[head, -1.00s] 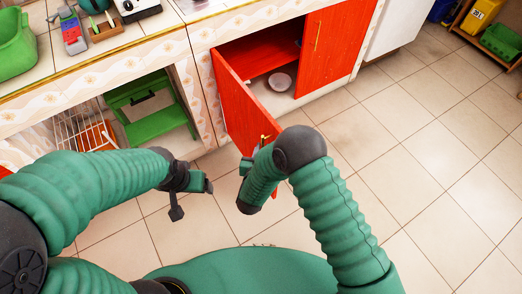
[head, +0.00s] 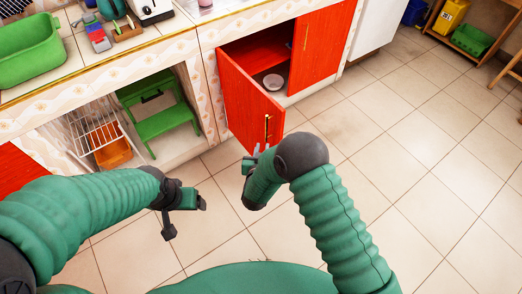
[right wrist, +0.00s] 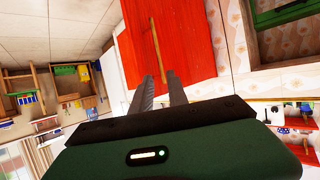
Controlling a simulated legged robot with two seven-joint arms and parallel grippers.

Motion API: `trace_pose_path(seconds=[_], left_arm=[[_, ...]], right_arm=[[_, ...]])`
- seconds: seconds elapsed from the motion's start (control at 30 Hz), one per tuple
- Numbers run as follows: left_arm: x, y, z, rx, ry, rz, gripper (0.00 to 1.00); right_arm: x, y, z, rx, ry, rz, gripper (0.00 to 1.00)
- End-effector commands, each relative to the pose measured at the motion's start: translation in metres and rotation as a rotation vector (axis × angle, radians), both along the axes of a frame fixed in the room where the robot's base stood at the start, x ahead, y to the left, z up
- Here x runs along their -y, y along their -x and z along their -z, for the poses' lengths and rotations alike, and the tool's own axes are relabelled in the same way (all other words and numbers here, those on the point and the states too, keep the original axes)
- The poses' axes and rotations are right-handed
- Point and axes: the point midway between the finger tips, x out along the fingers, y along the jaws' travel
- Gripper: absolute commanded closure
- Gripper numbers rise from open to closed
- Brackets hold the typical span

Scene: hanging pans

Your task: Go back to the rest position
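My right gripper (head: 256,160) is just below the lower edge of the open red cabinet door (head: 246,102) in the head view. In the right wrist view its two fingers (right wrist: 160,78) stand apart with nothing seen between them. The door's long brass handle (right wrist: 157,45) lies beyond the fingertips, and it also shows in the head view (head: 267,128). Whether the gripper touches the door is hard to tell. My left gripper (head: 183,204) hangs over the floor at the left, with no object seen in it. Its finger opening cannot be made out.
A pale bowl (head: 273,82) sits inside the open cabinet. A green step stool (head: 160,115) and a wire rack (head: 95,132) stand under the counter at left. A wooden shelf (head: 470,35) stands at the back right. The tiled floor (head: 410,170) at right is clear.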

Motion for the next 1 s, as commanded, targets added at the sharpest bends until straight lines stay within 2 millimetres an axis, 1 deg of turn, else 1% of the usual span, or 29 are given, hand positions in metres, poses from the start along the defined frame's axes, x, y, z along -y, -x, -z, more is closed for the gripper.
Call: trace_pose_path(seconds=[0.2,0.27,0.33,0.4,0.47,0.5,0.57,0.6,0.67,0.7,0.77,0.8,0.97,1.0], left_arm=[[0.0,0.0,0.0,0.0,0.0,0.0,0.23],[0.0,0.0,0.0,0.0,0.0,0.0,0.23],[0.0,0.0,0.0,0.0,0.0,0.0,0.23],[0.0,0.0,0.0,0.0,0.0,0.0,0.23],[0.0,0.0,0.0,0.0,0.0,0.0,0.23],[0.0,0.0,0.0,0.0,0.0,0.0,0.23],[0.0,0.0,0.0,0.0,0.0,0.0,0.23],[0.0,0.0,0.0,0.0,0.0,0.0,0.23],[0.0,0.0,0.0,0.0,0.0,0.0,0.23],[0.0,0.0,0.0,0.0,0.0,0.0,0.23],[0.0,0.0,0.0,0.0,0.0,0.0,0.23],[0.0,0.0,0.0,0.0,0.0,0.0,0.23],[0.0,0.0,0.0,0.0,0.0,0.0,0.23],[0.0,0.0,0.0,0.0,0.0,0.0,0.23]], right_arm=[[-0.001,0.001,-0.001,0.001,0.001,0.0,0.8],[0.0,-0.001,-0.004,-0.005,-0.004,-0.006,0.8],[0.002,-0.004,-0.015,-0.035,-0.025,-0.029,0.8],[0.01,-0.005,-0.035,-0.101,-0.055,-0.071,0.8],[0.023,0.003,-0.055,-0.186,-0.081,-0.116,0.8],[0.036,0.014,-0.067,-0.257,-0.091,-0.142,0.8],[0.057,0.04,-0.083,-0.367,-0.098,-0.171,0.8],[0.072,0.059,-0.091,-0.436,-0.098,-0.182,0.8],[0.095,0.091,-0.1,-0.535,-0.094,-0.185,0.8],[0.109,0.113,-0.105,-0.597,-0.09,-0.182,0.8],[0.127,0.143,-0.111,-0.679,-0.083,-0.173,0.8],[0.138,0.163,-0.114,-0.727,-0.079,-0.163,0.8],[0.176,0.236,-0.125,-0.897,-0.061,-0.116,0.8],[0.184,0.254,-0.127,-0.937,-0.058,-0.102,0.8]])
